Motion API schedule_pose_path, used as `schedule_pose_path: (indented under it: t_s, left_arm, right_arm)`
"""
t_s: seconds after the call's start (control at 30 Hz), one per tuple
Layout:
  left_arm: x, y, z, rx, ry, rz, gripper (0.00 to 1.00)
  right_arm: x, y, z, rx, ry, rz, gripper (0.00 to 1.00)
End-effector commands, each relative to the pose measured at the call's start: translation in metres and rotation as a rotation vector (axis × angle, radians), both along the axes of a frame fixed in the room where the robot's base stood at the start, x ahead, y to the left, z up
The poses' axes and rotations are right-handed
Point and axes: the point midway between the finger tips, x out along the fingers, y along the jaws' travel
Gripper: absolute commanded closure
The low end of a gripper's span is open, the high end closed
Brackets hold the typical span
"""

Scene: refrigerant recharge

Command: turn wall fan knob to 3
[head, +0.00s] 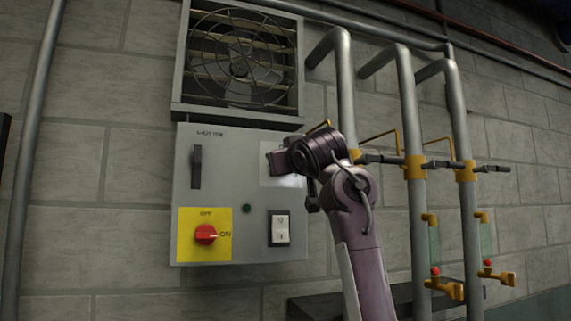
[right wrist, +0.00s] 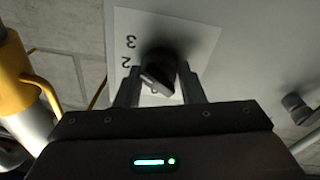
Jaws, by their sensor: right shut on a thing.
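The fan knob (right wrist: 158,66) is a dark knob on a white plate (right wrist: 205,32) of the grey wall panel. In the right wrist view it sits between the two fingers of my right gripper (right wrist: 158,82), which is shut on it. The numerals 3 and 2 show to the left of the knob, and another mark is partly covered below it. I cannot tell exactly which number the knob points to. In the head view my right gripper (head: 277,163) is at the white plate (head: 292,178) and hides the knob. My left gripper is out of view.
The grey panel (head: 235,160) also carries a dark lever (head: 196,167), a red rotary switch (head: 206,234) on yellow, a green button (head: 246,208) and a white rocker switch (head: 281,228). The fan (head: 240,55) is above. Grey pipes (head: 410,130) with yellow valves stand to the right.

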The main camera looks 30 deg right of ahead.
Motion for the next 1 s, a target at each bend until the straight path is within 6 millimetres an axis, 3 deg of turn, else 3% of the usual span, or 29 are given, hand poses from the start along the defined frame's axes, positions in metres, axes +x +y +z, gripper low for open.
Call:
schedule_pose_path:
  t_s: [0.47,0.5,0.63,1.0]
  left_arm:
    - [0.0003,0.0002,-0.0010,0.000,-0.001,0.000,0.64]
    - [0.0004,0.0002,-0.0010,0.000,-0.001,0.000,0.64]
    - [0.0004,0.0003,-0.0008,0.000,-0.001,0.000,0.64]
    - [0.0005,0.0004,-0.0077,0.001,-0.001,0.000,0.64]
  right_arm:
    - [0.0031,0.0000,-0.0059,0.017,0.011,-0.003,0.87]
    - [0.0031,0.0000,-0.0059,0.017,0.011,-0.003,0.61]
    - [0.0023,-0.0001,-0.0045,0.016,0.008,-0.002,0.44]
    - [-0.0064,0.0024,-0.0041,0.015,-0.001,-0.001,0.43]
